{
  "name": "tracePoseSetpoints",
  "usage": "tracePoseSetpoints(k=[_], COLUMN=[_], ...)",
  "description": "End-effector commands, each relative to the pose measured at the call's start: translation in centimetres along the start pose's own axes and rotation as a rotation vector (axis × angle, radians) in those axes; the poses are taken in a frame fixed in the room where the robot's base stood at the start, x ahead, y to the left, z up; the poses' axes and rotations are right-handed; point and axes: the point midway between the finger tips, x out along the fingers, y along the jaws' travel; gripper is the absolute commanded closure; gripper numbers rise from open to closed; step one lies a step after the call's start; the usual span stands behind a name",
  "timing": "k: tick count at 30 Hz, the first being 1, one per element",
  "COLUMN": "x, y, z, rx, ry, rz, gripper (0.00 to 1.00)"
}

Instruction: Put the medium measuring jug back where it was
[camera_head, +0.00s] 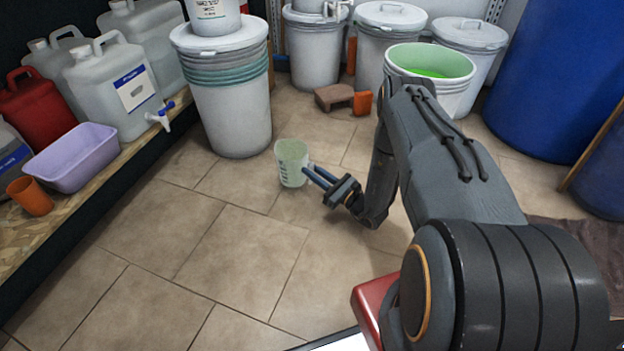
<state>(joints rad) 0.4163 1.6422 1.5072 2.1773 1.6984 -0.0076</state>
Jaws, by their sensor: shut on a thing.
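A translucent pale green measuring jug (291,164) with dark marks on its side is upright near the middle of the view. My gripper (313,174) reaches it from the right and is shut on its right side, where the handle would be. The fingertips partly cover that side, so the exact grip is hidden. I cannot tell whether the jug's base touches the tiled floor or hangs a little above it. No other measuring jug can be made out.
A wooden shelf (75,211) at left bears jerrycans, a lilac tub (70,160) and an orange cup (30,196). A white drum (228,105) stands behind the jug. An open drum (430,75) holds green liquid. A brown block (334,97) lies behind. Front floor is clear.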

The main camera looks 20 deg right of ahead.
Motion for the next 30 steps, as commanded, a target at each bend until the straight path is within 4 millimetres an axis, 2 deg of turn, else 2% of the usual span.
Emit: tracePoseSetpoints(k=[1, 4, 17, 18, 20, 30], x=[-0.1, -0.3, -0.3, -0.3, -0.3, -0.3], y=[0.0, 0.0, 0.0, 0.0, 0.0, 0.0], z=[-1.1, -2.3, -2.7, -2.7, -2.6, -2.5], rx=[0.001, 0.001, 0.001, 0.001, 0.001, 0.001], ry=[0.000, 0.001, 0.000, 0.001, 0.001, 0.001], rz=[0.000, 0.000, 0.000, 0.000, 0.000, 0.000], gripper=[1.00, 1.00, 1.00, 0.77, 0.66, 0.65])
